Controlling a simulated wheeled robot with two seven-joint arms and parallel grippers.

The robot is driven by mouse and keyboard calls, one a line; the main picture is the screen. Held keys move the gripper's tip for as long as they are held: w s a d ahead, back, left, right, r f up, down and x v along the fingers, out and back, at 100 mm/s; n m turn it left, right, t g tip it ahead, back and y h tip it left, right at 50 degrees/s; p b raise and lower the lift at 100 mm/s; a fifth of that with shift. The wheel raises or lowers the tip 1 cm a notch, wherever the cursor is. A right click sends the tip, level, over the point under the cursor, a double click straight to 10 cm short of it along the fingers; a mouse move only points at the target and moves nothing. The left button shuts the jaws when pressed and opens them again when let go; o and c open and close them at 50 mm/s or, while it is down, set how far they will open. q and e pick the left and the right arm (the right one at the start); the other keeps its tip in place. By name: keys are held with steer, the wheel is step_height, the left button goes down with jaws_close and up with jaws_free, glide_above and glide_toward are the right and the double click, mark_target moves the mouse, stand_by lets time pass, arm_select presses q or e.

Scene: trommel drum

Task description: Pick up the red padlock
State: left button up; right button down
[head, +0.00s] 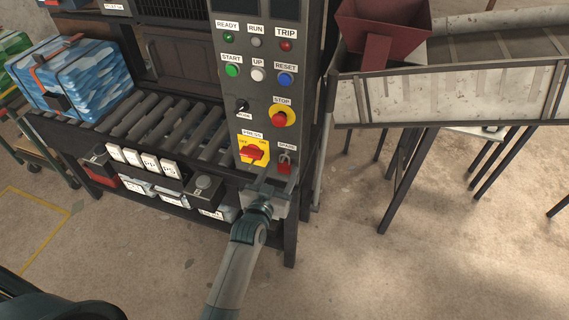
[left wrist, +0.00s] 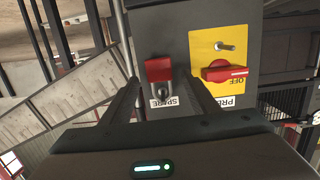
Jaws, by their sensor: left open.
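The red padlock (head: 284,169) hangs by its shackle below the SPARE label, at the lower right of the grey control panel (head: 262,95). It shows upside down in the left wrist view (left wrist: 158,69), its shackle towards the SPARE label. My left gripper (head: 278,180) is open in front of the padlock. In the left wrist view its two fingers (left wrist: 162,86) point at the panel, one on each side of the padlock, with gaps visible. I cannot tell whether the fingertips reach past the padlock's front. My right gripper is not in view.
A yellow plate with a red PRESS switch (head: 253,150) sits just left of the padlock. Left are a roller conveyor (head: 165,118) and small labelled boxes (head: 150,165). A pale chute (head: 450,85) on legs stands right. Floor (head: 350,240) at front right is clear.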

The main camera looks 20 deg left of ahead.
arm_select(q)
steer(key=shift+w+f, duration=0.1)
steer(key=shift+w, duration=0.4)
steer(key=c, duration=1.2)
steer(key=shift+r, duration=0.2)
